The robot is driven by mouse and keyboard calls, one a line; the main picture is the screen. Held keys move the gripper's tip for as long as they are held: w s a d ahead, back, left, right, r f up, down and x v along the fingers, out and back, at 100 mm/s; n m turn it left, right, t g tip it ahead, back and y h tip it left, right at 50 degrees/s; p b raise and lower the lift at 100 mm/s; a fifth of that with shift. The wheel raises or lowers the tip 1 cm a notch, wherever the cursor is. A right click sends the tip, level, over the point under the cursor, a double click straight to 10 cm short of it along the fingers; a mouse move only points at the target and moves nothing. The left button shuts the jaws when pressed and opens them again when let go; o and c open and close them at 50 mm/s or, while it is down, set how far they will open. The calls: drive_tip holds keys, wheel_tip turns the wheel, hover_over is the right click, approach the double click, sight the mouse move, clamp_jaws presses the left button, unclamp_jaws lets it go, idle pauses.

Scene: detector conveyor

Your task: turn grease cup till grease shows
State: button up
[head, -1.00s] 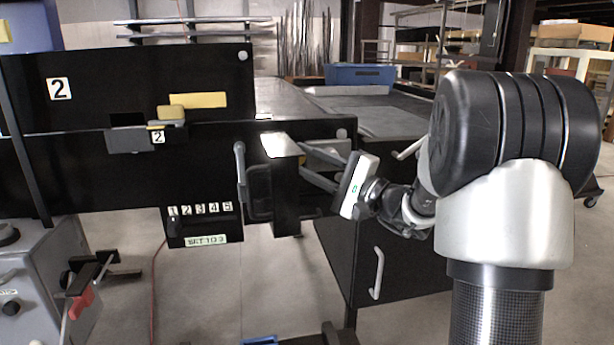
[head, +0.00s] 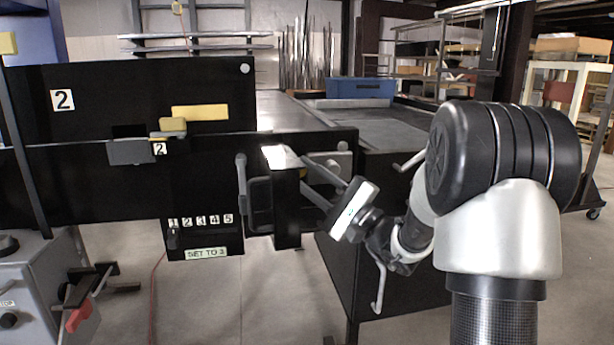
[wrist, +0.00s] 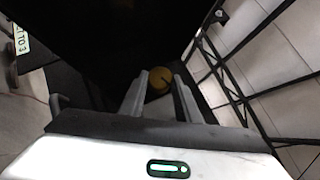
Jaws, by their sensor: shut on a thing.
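The grease cup looks to be the round brass piece (wrist: 160,81) ahead of me in the wrist view. My gripper's two grey fingers (wrist: 162,84) reach up to it, one on each side, and are shut on it. In the head view my gripper (head: 312,176) points left into the dark machine side, behind a black upright box (head: 286,205). Its white body is tilted. The cup cannot be made out in the head view, and I cannot see any grease on it in the wrist view.
A black panel with numbers one to five and a "SET TO 3" label (head: 206,253) hangs left of the box. A grey curved handle (head: 241,183) stands beside it. A black cabinet with a pale handle (head: 379,289) is below my wrist. Open floor lies in front.

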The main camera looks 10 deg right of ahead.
drive_tip(key=o, duration=1)
drive_tip(key=shift+o, duration=0.2)
drive_tip(key=p+v, duration=0.1)
drive_tip(key=v, duration=1.6)
drive_tip(key=shift+d, duration=0.2)
drive_tip(key=shift+s+f, duration=0.1)
drive_tip(key=shift+f, duration=0.05)
